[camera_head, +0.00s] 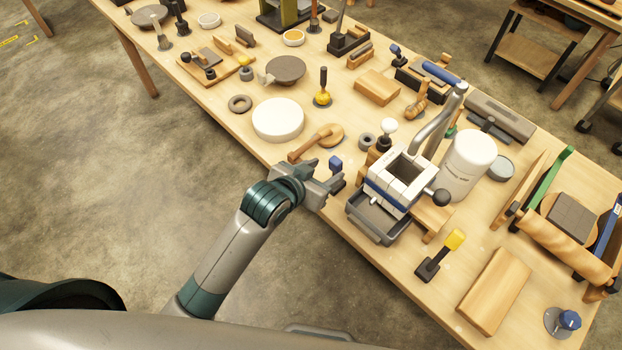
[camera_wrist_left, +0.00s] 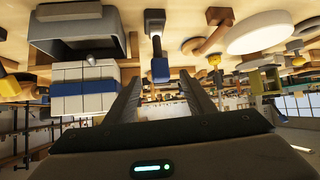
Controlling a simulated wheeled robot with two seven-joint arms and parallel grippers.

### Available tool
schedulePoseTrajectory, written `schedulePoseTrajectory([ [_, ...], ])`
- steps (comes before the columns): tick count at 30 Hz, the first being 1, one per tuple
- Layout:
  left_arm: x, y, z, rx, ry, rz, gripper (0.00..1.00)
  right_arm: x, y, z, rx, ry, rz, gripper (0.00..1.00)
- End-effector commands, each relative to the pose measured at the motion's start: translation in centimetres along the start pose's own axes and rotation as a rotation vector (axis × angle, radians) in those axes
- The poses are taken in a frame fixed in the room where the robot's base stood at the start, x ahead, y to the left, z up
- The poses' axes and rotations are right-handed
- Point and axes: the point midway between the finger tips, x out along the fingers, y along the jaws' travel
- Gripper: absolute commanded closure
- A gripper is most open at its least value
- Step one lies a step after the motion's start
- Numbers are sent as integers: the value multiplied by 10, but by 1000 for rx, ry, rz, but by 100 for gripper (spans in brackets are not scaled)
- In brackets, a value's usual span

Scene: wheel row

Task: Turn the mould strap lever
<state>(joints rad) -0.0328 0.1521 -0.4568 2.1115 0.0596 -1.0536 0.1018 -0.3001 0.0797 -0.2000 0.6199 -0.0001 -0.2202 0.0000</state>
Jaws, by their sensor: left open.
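The white block mould (camera_head: 405,180) with a blue strap stands on the bench, right of my left gripper; it also shows at the left of the left wrist view (camera_wrist_left: 72,88). A small lever with a blue grip (camera_head: 336,162) and a dark stem stands beside it, close to my left gripper (camera_head: 325,174). In the left wrist view the blue grip (camera_wrist_left: 160,70) appears between the two open fingers (camera_wrist_left: 160,88), with no visible contact. Its base is partly hidden by the gripper in the head view. I cannot tell whether this is the strap lever. My right gripper is out of view.
A grey tray (camera_head: 372,222) sits in front of the mould. A wooden mallet (camera_head: 316,142) and white disc (camera_head: 278,119) lie beyond the gripper. Floor left of the bench is clear.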

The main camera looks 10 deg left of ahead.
Motion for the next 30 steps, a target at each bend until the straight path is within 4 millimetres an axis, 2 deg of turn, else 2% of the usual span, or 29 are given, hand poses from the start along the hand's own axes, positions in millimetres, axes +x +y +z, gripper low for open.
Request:
schedulePoseTrajectory([
  [6,-36,0,2,1,1,0,51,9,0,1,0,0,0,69],
  [12,-57,-1,1,1,1,-1,51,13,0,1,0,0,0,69],
  [25,-64,0,0,0,0,0,51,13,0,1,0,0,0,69],
  [26,-64,0,0,0,0,0,55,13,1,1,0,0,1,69],
  [30,-62,2,4,-7,4,13,89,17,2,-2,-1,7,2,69],
])
